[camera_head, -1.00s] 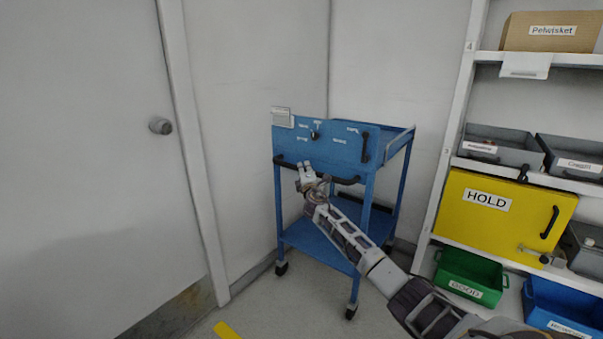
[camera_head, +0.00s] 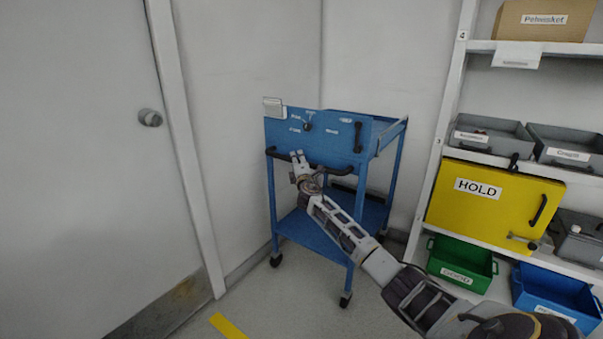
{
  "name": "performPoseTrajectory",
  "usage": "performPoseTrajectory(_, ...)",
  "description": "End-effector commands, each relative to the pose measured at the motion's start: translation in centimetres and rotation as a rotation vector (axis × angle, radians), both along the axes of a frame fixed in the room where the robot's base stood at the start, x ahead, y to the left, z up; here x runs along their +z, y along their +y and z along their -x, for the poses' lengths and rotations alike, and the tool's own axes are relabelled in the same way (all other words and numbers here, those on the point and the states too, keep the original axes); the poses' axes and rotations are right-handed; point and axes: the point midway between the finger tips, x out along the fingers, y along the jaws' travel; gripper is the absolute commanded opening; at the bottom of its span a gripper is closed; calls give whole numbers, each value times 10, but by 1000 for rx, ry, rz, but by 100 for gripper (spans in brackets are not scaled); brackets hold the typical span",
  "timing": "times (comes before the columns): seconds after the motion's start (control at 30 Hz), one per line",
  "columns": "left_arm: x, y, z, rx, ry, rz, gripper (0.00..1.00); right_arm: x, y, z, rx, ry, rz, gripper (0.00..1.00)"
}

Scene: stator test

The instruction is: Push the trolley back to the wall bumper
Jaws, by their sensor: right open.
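The blue trolley (camera_head: 340,138) stands upright on its casters near the room corner, with a black handle bar across its front. My right gripper (camera_head: 297,157) is open at the left part of that handle bar, with its fingers pointing up. I cannot tell whether it touches the bar or the front panel. My right arm covers part of the trolley's lower shelf (camera_head: 300,229). I cannot make out a wall bumper; the wall low behind the trolley is mostly hidden. My left gripper is not in view.
A grey door (camera_head: 90,150) is on the left. A shelf rack stands close on the right, with a yellow HOLD box (camera_head: 480,212), a green bin (camera_head: 455,252) and a blue bin (camera_head: 545,288). A yellow floor strip (camera_head: 229,326) lies on open floor in front.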

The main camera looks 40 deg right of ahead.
Motion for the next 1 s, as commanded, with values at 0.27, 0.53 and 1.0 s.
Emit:
performPoseTrajectory(0.27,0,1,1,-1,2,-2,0,-2,5,13,0,0,1,42)
performPoseTrajectory(0.53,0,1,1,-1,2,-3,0,-5,14,31,0,0,1,42)
performPoseTrajectory(1.0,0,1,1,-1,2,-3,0,-10,29,64,0,0,0,42)
